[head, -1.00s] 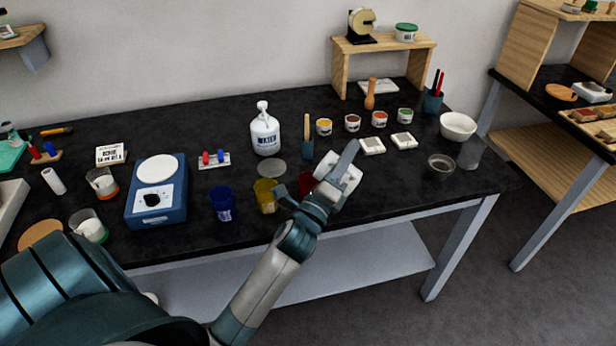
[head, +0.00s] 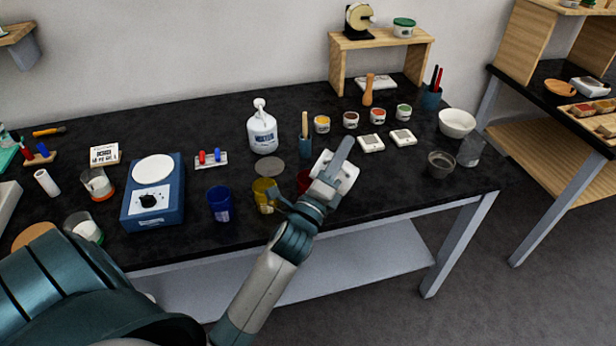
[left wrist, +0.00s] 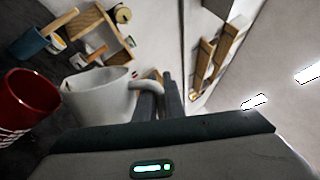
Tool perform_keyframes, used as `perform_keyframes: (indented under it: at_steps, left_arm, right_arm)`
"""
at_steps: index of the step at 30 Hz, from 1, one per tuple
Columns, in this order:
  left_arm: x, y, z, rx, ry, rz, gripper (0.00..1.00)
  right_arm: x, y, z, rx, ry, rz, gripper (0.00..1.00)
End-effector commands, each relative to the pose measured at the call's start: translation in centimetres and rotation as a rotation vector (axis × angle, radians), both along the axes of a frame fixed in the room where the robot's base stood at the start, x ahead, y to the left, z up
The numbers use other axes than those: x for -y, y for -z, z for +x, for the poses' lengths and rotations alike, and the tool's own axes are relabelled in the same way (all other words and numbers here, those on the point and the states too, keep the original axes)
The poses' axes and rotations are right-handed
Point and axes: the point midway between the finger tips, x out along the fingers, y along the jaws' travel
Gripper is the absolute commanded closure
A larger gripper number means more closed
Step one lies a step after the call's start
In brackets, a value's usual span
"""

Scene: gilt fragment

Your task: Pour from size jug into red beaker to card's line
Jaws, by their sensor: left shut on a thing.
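My left gripper (head: 338,165) is shut on the handle of the white size jug (head: 348,182), holding it at the table's front, just right of the red beaker (head: 304,181). In the left wrist view the jug (left wrist: 95,98) stands beside the red beaker (left wrist: 28,105), their rims close together. No stream shows between them. The beaker is partly hidden by my gripper in the head view, and its fill level cannot be seen. A white card (head: 105,154) with dark lettering stands at the back left; its text is too small to read surely. My right gripper is out of view.
A yellow cup (head: 264,195) and a blue cup (head: 220,204) stand left of the red beaker. A blue hotplate (head: 153,200) is further left. A white bottle (head: 262,135) and a brush pot (head: 305,148) stand behind. The front right tabletop is mostly clear.

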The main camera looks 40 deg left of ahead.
Motion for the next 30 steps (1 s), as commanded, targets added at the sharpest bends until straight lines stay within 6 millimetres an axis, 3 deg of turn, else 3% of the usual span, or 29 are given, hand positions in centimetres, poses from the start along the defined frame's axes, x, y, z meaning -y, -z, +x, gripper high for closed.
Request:
perform_keyframes:
  at_steps: [30]
  left_arm:
    - [0.02,-0.40,-1.00,0.013,0.001,-0.046,1.00]
  right_arm:
    - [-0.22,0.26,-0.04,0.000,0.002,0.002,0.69]
